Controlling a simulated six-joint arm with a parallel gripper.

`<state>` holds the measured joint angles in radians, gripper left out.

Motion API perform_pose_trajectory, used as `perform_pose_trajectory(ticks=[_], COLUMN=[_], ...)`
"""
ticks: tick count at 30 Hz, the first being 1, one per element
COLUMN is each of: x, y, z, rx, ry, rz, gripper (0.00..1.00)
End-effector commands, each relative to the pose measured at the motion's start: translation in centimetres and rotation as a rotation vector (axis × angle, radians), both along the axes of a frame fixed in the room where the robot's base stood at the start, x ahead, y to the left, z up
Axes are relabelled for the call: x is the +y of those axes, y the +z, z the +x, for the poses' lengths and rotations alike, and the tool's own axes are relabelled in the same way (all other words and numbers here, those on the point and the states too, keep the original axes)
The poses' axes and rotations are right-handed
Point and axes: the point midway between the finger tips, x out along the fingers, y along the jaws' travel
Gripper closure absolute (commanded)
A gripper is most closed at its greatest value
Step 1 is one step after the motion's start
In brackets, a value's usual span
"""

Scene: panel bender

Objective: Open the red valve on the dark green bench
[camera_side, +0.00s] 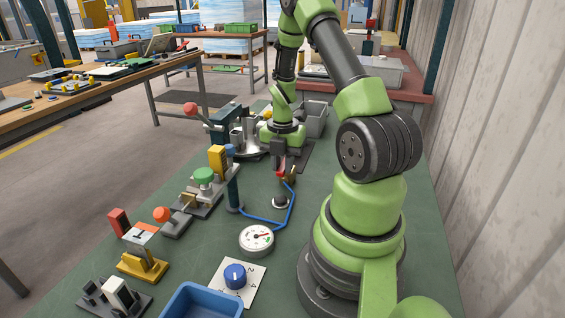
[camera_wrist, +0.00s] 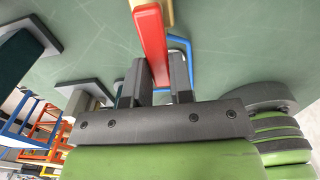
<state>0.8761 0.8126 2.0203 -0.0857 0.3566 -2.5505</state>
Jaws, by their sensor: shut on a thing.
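The red valve handle (camera_side: 282,168) shows as a small red strip below my gripper (camera_side: 279,160) in the side view. The brass valve body (camera_side: 291,175) is beside it, on a short grey post on the dark green bench (camera_side: 395,215). In the wrist view the red handle (camera_wrist: 150,38) is a long bar running up from between the two dark fingers of my gripper (camera_wrist: 157,78). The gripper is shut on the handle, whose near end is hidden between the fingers. A brass part (camera_wrist: 168,10) shows at the top edge.
A blue hose (camera_side: 264,220) curves from the valve to a dark post. A white dial gauge (camera_side: 257,239), a blue knob (camera_side: 235,275) and a blue tray (camera_side: 201,302) are nearer the camera. A green button (camera_side: 203,175) and levers stand to the left.

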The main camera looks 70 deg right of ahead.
Motion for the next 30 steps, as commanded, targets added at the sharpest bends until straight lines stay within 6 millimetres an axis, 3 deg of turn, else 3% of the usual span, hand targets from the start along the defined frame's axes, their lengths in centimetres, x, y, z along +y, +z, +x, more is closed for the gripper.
perform_pose_trajectory(ticks=[4,5,8,19,30], x=[-0.1,-0.1,0.0,-0.1,-0.1], y=[0.0,0.0,0.0,0.8,7.5], z=[-0.1,-0.1,-0.1,0.0,0.0], rx=[0.002,0.002,0.002,-0.001,-0.003], ry=[0.014,0.015,0.012,0.008,0.007], rz=[-0.002,-0.002,-0.001,-0.004,-0.007], gripper=[1.0,0.74,0.53,0.53,0.53])
